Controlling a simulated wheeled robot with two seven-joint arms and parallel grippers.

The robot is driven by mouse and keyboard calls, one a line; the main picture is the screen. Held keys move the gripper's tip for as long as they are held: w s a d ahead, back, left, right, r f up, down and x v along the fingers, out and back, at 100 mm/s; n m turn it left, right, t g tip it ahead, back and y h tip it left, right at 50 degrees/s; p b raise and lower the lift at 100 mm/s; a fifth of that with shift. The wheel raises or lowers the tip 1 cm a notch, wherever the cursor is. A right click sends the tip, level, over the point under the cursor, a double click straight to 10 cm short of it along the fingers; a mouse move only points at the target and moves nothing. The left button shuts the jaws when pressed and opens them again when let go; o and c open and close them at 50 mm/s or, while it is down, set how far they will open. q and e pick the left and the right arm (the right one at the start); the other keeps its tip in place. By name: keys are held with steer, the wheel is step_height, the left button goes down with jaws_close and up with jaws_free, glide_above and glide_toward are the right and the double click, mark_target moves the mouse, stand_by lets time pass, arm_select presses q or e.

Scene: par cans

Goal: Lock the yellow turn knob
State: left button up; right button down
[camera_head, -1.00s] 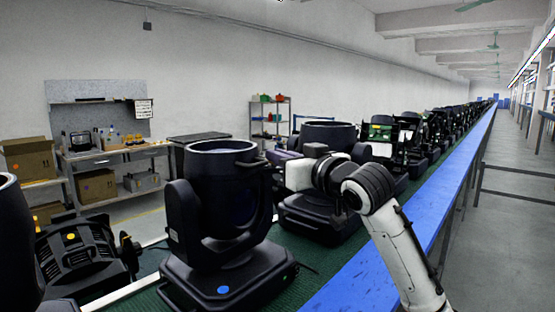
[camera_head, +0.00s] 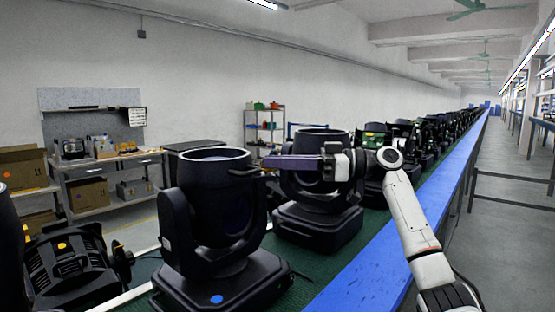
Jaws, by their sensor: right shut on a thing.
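A black par can (camera_head: 207,205) stands upright in its yoke on a black base with a blue dot, in the front middle of the head view. My right gripper (camera_head: 250,172) reaches in from the right, with its fingers at the upper right side of this can. It is shut on a small part there, apparently the turn knob. No yellow shows at the fingertips; the knob is hidden or too small to make out. My left gripper is not in view.
Another black fixture (camera_head: 68,265) with a yellow dot is at the left. A further can (camera_head: 318,205) stands close behind my right gripper, in a long row on the green belt (camera_head: 290,296). The blue rail (camera_head: 375,285) runs along the right side. A workbench (camera_head: 110,160) and a shelf rack (camera_head: 263,128) stand behind.

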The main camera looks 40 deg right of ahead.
steer(key=shift+w+d+n+g+y, duration=0.1)
steer(key=shift+n+g+y, duration=0.6)
steer(key=shift+g+y, duration=0.1)
steer(key=shift+w+d+n+g+y, duration=0.1)
steer(key=shift+n+g+y, duration=0.6)
steer(key=shift+g, duration=0.1)
steer(key=shift+w+f+n+g+y+p, duration=0.15)
steer(key=shift+n+g+y+p, duration=0.15)
steer(key=shift+n+g+y, duration=0.45)
steer(key=shift+f, duration=0.1)
steer(key=c, duration=2.3)
jaws_free()
steer(key=shift+o, duration=0.6)
